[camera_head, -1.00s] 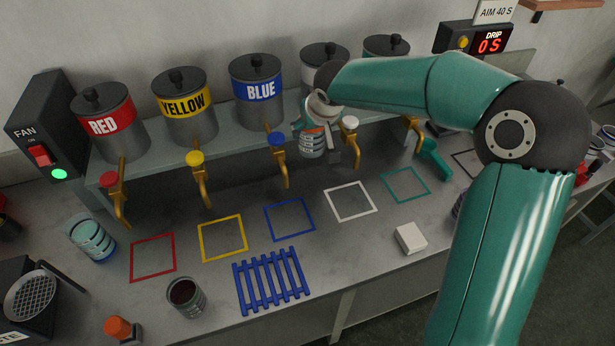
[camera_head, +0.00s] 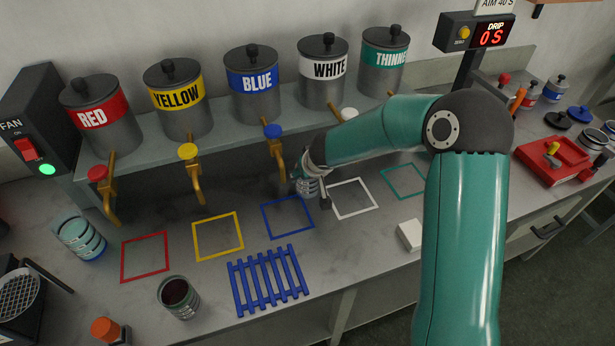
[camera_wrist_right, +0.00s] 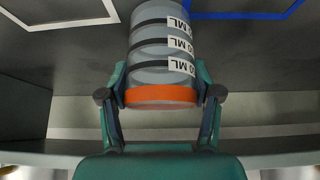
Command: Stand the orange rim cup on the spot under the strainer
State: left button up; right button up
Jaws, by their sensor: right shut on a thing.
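The clear cup with the orange rim (camera_wrist_right: 160,96) is between the fingers of my right gripper (camera_wrist_right: 160,80), which is shut on it near the rim. Dark bands and white ML labels show on its side. In the head view the cup (camera_head: 308,189) is small and partly covered by the gripper, near the gap between the blue and white squares. I cannot tell whether it touches the bench. The strainer (camera_head: 18,293), a round mesh, is at the far left, partly cut off. The spot under it is not clearly visible. My left gripper is not in view.
A blue slatted rack (camera_head: 268,281) and a white block (camera_head: 410,235) lie near the front edge. Taps, including the blue one (camera_head: 273,131), overhang the back.

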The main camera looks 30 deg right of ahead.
jog(key=shift+f, duration=0.15)
jog(key=o, duration=1.1)
jog(key=shift+o, duration=0.2)
